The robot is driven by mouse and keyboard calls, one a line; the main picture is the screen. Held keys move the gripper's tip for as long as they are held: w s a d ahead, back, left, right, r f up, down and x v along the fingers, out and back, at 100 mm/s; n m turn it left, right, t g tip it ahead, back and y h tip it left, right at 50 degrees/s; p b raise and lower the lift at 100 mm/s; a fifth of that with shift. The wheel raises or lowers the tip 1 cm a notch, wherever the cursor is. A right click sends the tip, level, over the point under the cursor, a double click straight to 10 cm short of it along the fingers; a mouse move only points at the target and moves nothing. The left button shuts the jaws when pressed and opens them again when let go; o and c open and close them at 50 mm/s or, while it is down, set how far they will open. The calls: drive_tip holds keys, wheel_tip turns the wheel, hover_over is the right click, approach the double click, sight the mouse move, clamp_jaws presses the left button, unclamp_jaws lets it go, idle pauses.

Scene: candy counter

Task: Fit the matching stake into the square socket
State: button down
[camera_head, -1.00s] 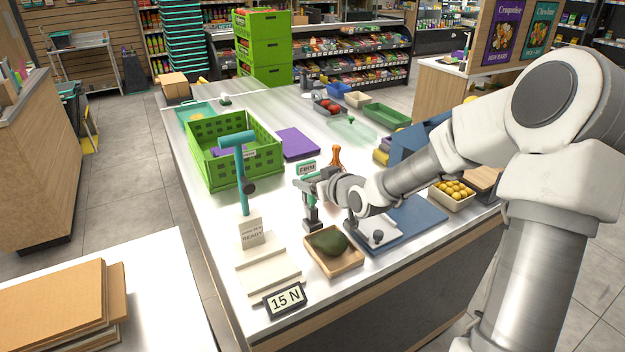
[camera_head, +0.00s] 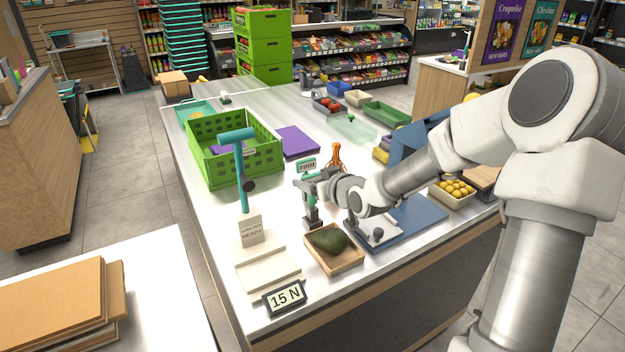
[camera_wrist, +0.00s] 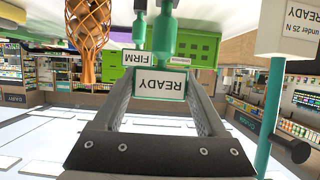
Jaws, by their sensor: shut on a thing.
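My gripper (camera_head: 311,190) is shut on the green stake (camera_wrist: 166,35) with the READY sign (camera_wrist: 160,84); the wrist picture is upside down. No square opening shows clearly. Another green stake with a FIRM sign (camera_head: 306,165) stands just behind; this sign also shows in the wrist view (camera_wrist: 125,58).
An avocado (camera_head: 328,240) lies in the wooden tray (camera_head: 337,268). The 15 N display (camera_head: 285,299) and the teal-handled tester (camera_head: 241,180) stand left. An orange whisk-like thing (camera_head: 337,155) is close behind my gripper. A blue mat (camera_head: 420,222) lies right.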

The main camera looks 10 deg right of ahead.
drive_tip(key=shift+f+b, duration=1.15)
drive_tip(key=shift+f, duration=0.35)
unclamp_jaws()
drive_tip(key=p+v, duration=0.4)
drive_tip(key=v, duration=1.3)
drive_tip(key=shift+s, duration=0.2)
drive_tip(key=shift+r, duration=0.1)
